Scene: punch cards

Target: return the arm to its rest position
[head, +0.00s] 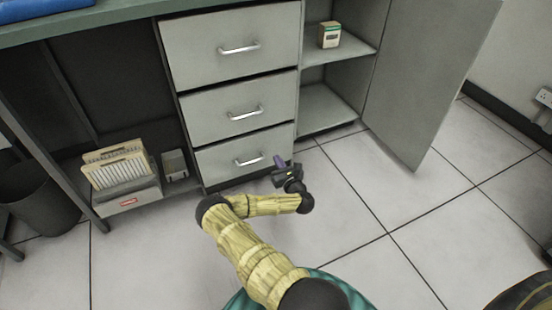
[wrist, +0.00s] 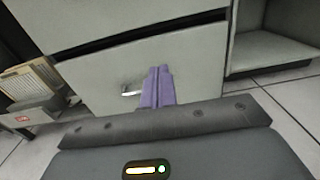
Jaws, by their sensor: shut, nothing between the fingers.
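My gripper (head: 280,160) is in front of the bottom drawer (head: 222,164) of the grey desk, near its right side, in the head view. Its purple fingers are together with nothing between them; they also show in the wrist view (wrist: 158,88), pointing toward the drawer front. The fingers overlap the drawer front beside its handle (wrist: 132,88) in the wrist view; I cannot tell how far apart they are. My yellow arm is bent and reaches forward low over the floor.
The cabinet door (head: 425,75) stands open at the right. A small green and white box (head: 329,35) sits on the upper shelf. Punch cards (head: 117,165) stand in a tray at lower left, by a dark bin (head: 40,195).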

